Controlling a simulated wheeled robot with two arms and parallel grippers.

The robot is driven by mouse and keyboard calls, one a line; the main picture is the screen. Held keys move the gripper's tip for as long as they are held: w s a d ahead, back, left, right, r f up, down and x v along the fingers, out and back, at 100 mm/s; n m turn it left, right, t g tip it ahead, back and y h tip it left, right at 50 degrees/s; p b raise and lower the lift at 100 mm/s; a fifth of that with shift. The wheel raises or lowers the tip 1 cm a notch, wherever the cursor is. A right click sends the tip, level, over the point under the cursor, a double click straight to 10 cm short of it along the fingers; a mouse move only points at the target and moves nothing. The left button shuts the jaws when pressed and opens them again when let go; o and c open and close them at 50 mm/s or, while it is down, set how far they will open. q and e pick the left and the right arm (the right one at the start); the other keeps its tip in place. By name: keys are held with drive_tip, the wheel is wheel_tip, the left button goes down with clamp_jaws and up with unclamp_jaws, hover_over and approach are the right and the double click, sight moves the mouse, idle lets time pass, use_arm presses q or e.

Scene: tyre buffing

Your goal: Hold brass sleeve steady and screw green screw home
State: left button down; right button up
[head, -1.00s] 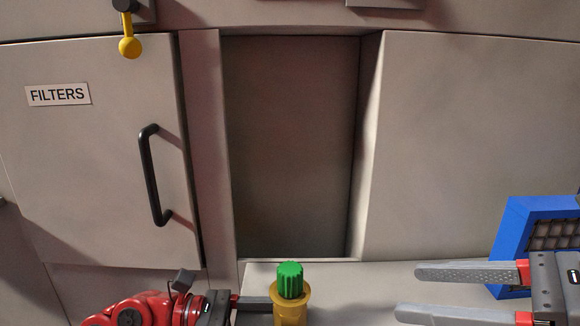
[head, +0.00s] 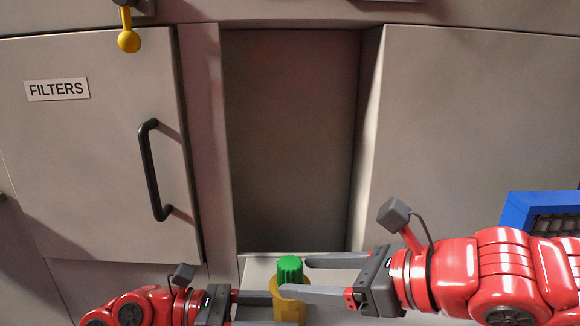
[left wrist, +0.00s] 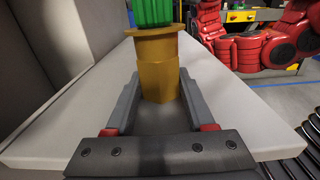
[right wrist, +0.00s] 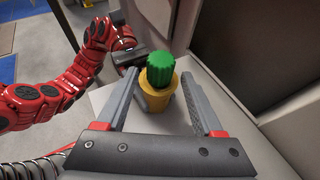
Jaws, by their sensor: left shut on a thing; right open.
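The green screw (head: 290,269) is ribbed and sits upright in the top of the brass sleeve (head: 289,309). The sleeve stands on a pale ledge; it also shows in the left wrist view (left wrist: 158,75) and the right wrist view (right wrist: 157,97). My left gripper (head: 268,306) is shut on the sleeve from the left, below its flange. My right gripper (head: 293,276) is open, coming from the right, with its fingers reaching either side of the screw. In the right wrist view the green screw (right wrist: 160,70) stands between the fingertips, with a gap visible on the right.
A pale ledge (left wrist: 215,115) carries the sleeve, with a recessed dark panel (head: 290,140) behind it. A cabinet door labelled FILTERS (head: 90,150) with a black handle (head: 151,172) is at the left. A blue-framed filter (head: 530,210) is at the right.

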drive_tip(key=shift+x, duration=0.9)
clamp_jaws()
idle(1.0)
idle(1.2)
unclamp_jaws()
